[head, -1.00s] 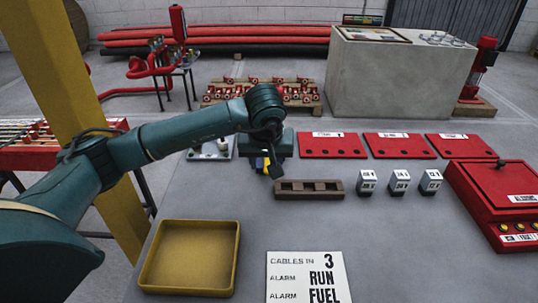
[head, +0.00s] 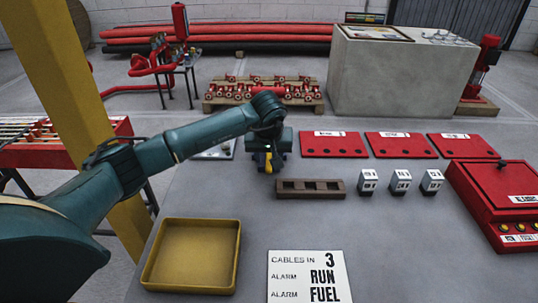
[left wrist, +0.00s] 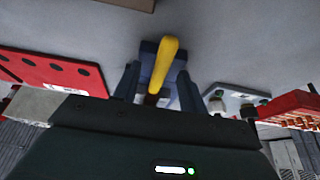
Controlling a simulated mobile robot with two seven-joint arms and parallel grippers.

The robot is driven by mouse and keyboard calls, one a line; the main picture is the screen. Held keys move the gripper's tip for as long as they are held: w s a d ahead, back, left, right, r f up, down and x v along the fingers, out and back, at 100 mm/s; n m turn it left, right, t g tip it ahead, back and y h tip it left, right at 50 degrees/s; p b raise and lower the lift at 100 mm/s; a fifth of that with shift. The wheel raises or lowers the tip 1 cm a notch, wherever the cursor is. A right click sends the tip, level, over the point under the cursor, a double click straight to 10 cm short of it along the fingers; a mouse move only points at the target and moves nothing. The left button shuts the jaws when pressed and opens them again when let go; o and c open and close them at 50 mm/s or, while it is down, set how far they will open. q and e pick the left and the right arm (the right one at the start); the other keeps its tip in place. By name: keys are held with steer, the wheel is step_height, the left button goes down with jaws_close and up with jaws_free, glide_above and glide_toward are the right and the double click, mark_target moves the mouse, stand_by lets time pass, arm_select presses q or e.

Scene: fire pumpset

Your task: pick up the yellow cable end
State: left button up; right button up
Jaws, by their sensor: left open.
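The yellow cable end (head: 268,162) shows low in front of my left gripper in the head view, near the back left of the grey table. In the left wrist view the yellow cable end (left wrist: 163,65) stands out against a dark blue piece, between the fingers of my left gripper (left wrist: 158,88). The fingers are open, one on each side. Whether they touch it I cannot tell. In the head view the left gripper (head: 268,148) and wrist hide what is behind the cable end. My right gripper is not in view.
A brown slotted block (head: 311,189) lies close to the right of the gripper. Several small grey labelled blocks (head: 400,182) and red plates (head: 334,145) are farther right. A yellow tray (head: 192,285) and a white sign (head: 308,276) are at the front.

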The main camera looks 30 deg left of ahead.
arm_select(q)
jaws_close()
stand_by(0.3)
steer(key=shift+s+r, duration=0.1)
steer(key=shift+s+d+r, duration=0.2)
steer(key=shift+s+r, duration=0.15)
steer(key=shift+r, duration=0.1)
steer(key=s+d+r, duration=0.2)
steer(key=s+r, duration=0.1)
steer(key=s, duration=0.3)
steer(key=s+d+r, duration=0.3)
steer(key=s+r, duration=0.1)
steer(key=s, duration=0.1)
steer(key=shift+s+d, duration=0.35)
steer(key=shift+s, duration=0.05)
